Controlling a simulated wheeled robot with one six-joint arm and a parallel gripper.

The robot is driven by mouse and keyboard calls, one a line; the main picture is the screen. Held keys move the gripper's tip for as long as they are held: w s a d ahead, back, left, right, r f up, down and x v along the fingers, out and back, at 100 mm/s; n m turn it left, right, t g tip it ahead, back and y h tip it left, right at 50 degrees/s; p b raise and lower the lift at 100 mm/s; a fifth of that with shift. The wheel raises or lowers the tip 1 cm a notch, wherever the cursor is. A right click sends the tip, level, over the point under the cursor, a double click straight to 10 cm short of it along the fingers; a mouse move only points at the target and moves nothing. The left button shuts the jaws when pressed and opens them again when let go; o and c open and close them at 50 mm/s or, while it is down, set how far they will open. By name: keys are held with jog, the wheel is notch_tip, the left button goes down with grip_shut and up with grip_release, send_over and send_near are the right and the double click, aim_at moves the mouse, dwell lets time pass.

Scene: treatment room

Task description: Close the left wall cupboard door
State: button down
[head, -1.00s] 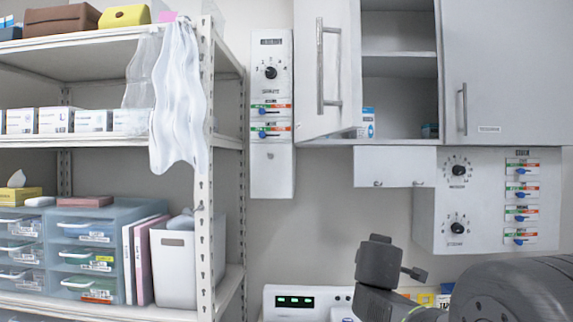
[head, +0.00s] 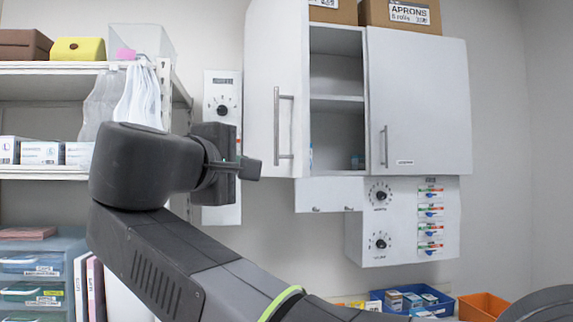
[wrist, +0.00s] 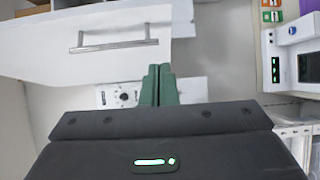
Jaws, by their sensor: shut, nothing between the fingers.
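The left wall cupboard door (head: 262,90) stands open, swung out to the left, and bares the cupboard's shelves (head: 337,97). Its vertical bar handle (head: 284,127) is on its face. My gripper (head: 250,168) is in front and to the left of the door's lower part in the head view; the gap in depth is unclear. In the wrist view the green fingers of my gripper (wrist: 158,72) are together and empty. The door (wrist: 40,50) fills the upper left there with its handle (wrist: 115,42), clear of the fingertips.
The right cupboard door (head: 418,100) is shut. Boxes (head: 400,14) stand on top of the cupboard. Control panels (head: 400,220) hang below it. A loaded shelf rack (head: 60,173) stands at left. Blue (head: 410,298) and orange (head: 483,306) bins lie below right.

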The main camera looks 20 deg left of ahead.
jog(key=p, duration=0.2)
send_near(294, 167)
jog(key=w+a, duration=0.3)
jog(key=w+d, duration=0.2)
jog(key=shift+d+p, duration=0.25)
jog(key=shift+p, duration=0.05)
jog(key=shift+w+d, duration=0.35)
